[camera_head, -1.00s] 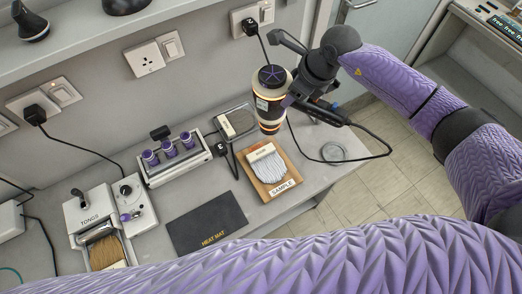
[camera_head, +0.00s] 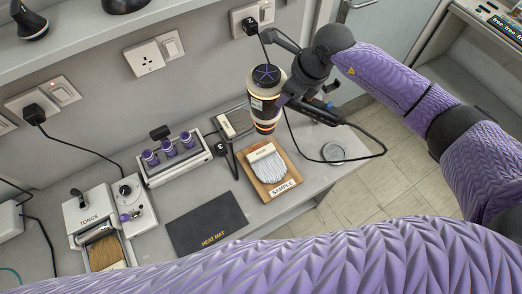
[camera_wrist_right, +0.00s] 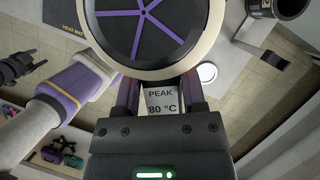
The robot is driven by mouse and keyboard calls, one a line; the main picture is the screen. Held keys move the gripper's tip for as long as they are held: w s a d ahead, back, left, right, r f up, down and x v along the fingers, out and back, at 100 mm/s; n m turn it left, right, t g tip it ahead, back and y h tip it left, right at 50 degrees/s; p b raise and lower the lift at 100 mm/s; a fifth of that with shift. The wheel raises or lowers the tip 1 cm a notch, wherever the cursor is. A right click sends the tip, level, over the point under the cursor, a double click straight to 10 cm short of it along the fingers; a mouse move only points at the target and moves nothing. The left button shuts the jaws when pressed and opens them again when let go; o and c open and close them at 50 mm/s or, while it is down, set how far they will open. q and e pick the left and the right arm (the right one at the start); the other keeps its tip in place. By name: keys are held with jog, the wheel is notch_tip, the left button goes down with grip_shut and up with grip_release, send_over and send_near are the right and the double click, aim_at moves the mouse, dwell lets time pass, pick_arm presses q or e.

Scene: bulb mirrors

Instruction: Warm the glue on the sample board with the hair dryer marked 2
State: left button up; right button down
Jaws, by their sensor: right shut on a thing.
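My right gripper (camera_head: 300,92) is shut on a hair dryer (camera_head: 262,101), cream and black with a purple-spoked round end on top. The dryer is held upright above the bench, with orange glowing near its lower end. In the right wrist view its spoked end (camera_wrist_right: 145,25) fills the top. I cannot read a 2 on its body. The wooden sample board (camera_head: 285,190) lies on the bench just below and in front of the dryer, with ridged pale glue (camera_head: 268,170) and a SAMPLE label. A dark gripper, apparently my left (camera_wrist_right: 22,66), is small in the wrist view; its jaws are unclear.
A dark heat mat (camera_head: 207,224) lies left of the board. A loose cord (camera_head: 370,155) loops past the bench's right edge.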

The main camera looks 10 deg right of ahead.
jog(key=shift+s+d, duration=0.1)
jog(key=shift+d, duration=0.55)
jog(key=shift+a, duration=0.15)
jog(key=shift+w+a, duration=0.2)
jog(key=shift+a, duration=0.95)
jog(key=shift+d, duration=0.15)
jog(key=shift+s+d, duration=0.2)
jog(key=shift+d, duration=0.95)
jog(key=shift+a, duration=0.15)
